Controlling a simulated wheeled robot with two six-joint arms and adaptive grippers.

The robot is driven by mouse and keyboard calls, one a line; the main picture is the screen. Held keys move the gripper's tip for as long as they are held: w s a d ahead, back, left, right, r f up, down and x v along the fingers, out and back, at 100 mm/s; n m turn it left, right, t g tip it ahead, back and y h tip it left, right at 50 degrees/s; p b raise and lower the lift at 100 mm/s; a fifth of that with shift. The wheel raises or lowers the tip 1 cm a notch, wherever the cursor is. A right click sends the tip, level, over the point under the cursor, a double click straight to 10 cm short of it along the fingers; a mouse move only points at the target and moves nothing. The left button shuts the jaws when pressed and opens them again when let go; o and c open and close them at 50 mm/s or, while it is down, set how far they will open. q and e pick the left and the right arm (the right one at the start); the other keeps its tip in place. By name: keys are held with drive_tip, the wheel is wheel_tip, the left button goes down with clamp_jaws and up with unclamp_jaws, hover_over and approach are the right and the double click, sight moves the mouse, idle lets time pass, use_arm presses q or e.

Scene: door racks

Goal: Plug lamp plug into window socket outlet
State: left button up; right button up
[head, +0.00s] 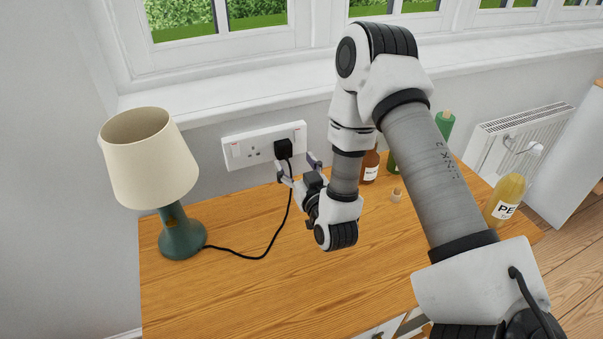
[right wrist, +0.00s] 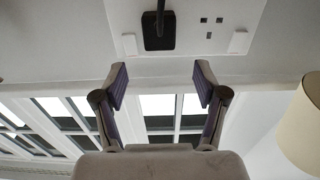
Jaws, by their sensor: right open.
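The black lamp plug (head: 283,149) sits at the right-hand outlet of the white double wall socket (head: 246,151), against its face, and its black cord hangs down to the table. In the right wrist view the plug (right wrist: 153,38) looks flush with the socket plate (right wrist: 185,55). The lamp (head: 180,235), with a cream shade and green base, stands upright on the table's left. My right gripper (head: 298,168) is open and empty in front of and just below the plug, its fingers apart from it. In the right wrist view the gripper (right wrist: 161,80) shows clear space between its fingers. My left gripper is out of view.
The wooden tabletop (head: 220,290) is clear in front. A window sill (head: 220,103) runs above the socket; a radiator (head: 520,135) is at far right.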

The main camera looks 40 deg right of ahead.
drive_tip(key=v, duration=0.5)
idle(0.4)
